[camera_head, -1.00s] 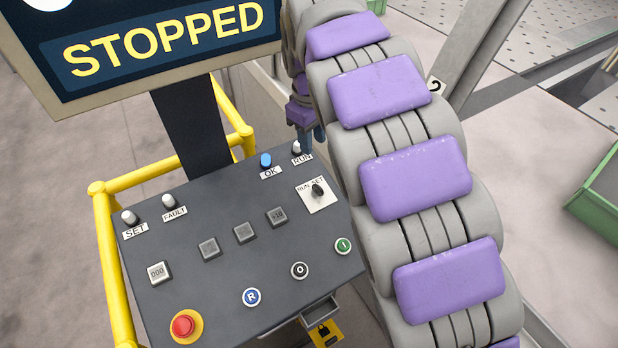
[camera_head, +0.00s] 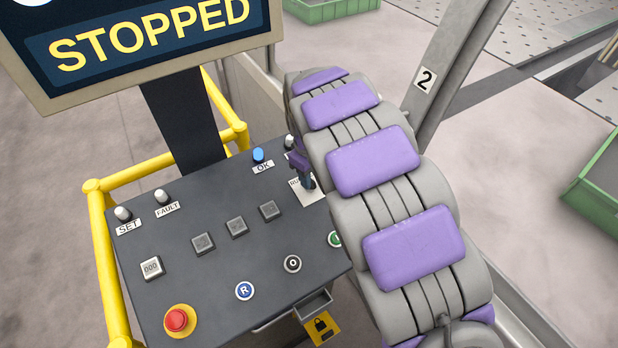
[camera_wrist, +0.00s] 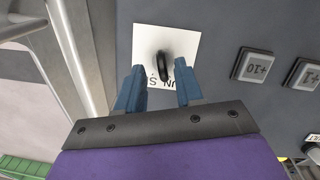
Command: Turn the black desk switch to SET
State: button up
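The black desk switch (camera_wrist: 164,66) sits on a white label plate (camera_wrist: 188,40) at the right of the dark desk. In the wrist view its knob lies just beyond the tips of my gripper, roughly centred between them. My gripper (camera_wrist: 159,82) is open, with two blue fingers apart and nothing held. In the head view my gripper (camera_head: 309,182) is over the plate (camera_head: 312,196) and hides the knob and most of the lettering. Whether the fingers touch the knob cannot be told.
The desk (camera_head: 205,250) carries several grey square buttons, round buttons and a red emergency stop (camera_head: 177,319). SET (camera_head: 123,213), FAULT (camera_head: 162,196) and OK (camera_head: 258,155) lamps line its back. A yellow rail (camera_head: 105,270) borders the left. The screen (camera_head: 140,40) reads STOPPED.

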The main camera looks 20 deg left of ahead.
jog(key=shift+f, duration=0.75)
jog(key=shift+a+f, duration=0.25)
jog(key=shift+a, duration=0.5)
jog(key=shift+d+r, duration=0.1)
jog(key=shift+d, duration=0.45)
jog(key=c, duration=0.6)
grip_shut()
